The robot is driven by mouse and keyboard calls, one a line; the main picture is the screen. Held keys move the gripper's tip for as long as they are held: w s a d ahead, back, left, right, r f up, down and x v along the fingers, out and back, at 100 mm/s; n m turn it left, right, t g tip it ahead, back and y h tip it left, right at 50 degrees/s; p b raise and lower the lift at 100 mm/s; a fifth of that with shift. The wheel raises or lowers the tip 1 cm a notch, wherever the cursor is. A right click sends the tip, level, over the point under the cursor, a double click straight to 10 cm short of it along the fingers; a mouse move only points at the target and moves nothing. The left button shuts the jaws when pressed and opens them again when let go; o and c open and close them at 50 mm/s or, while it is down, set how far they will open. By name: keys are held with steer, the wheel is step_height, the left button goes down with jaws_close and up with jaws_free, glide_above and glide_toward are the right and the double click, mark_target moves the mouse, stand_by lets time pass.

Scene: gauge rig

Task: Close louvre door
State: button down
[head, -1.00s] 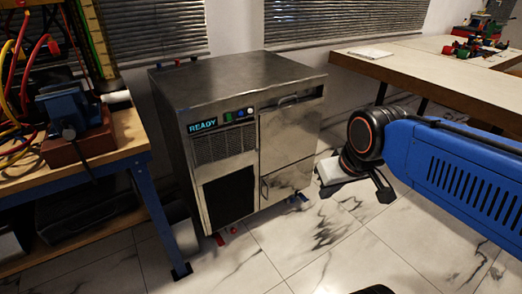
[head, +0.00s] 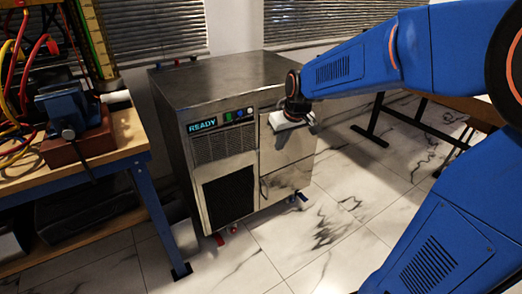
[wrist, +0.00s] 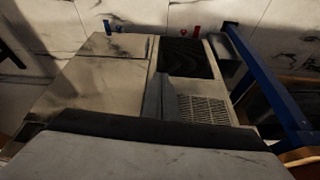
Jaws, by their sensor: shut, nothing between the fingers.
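The steel cabinet (head: 250,75) stands on the floor with a lit READY panel. A grille (head: 217,143) fills its upper left front, above a dark opening (head: 228,193). I cannot tell which part is the louvre door or whether it stands ajar. A plain steel panel (head: 285,150) is at the upper right, with another below. My gripper (head: 290,123) is shut and empty at the top of the upper right panel; contact is unclear. In the wrist view, the cabinet front appears upside down, with the grille (wrist: 205,109) beside a grey finger (wrist: 157,101). My gripper's body hides the cabinet's top edge there.
A workbench (head: 125,140) with a vise (head: 68,110) stands close on the left. A table (head: 470,115) stands to the right, partly hidden by my arm. Window blinds hang behind. The marble floor in front of the cabinet is clear.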

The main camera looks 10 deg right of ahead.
steer(key=w+a+f, duration=0.3)
steer(key=w+f, duration=0.9)
steer(key=w, duration=0.2)
steer(key=shift+w, duration=0.2)
steer(key=shift+a+f, duration=0.1)
steer(key=w, duration=0.2)
steer(key=shift+w+a, duration=0.1)
steer(key=shift+w, duration=0.65)
steer(key=shift+w, duration=0.1)
